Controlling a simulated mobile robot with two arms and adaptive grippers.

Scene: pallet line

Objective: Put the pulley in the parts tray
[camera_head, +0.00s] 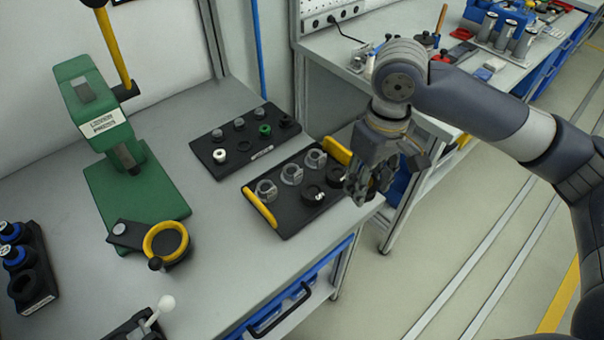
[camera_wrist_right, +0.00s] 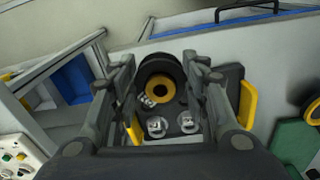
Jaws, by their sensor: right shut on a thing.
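The black tray with yellow handles (camera_head: 286,222) lies near the bench's right front corner, with several round metal and black parts on it. It also shows in the right wrist view (camera_wrist_right: 232,78). My right gripper (camera_head: 362,190) is over the tray's right end. In the right wrist view its fingers (camera_wrist_right: 160,88) are shut on a thick black wheel, the pulley (camera_wrist_right: 158,64), with an orange-yellow centre. The pulley is largely hidden by the fingers in the head view. I cannot tell whether it touches the tray. My left gripper is not in view.
A black board with small parts (camera_head: 219,163) lies behind the tray. A green press (camera_head: 137,190) stands to the left, with a black holder (camera_head: 27,285) at the far left. A second bench (camera_head: 430,100) is at the back right. Bare bench surface lies between press and tray.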

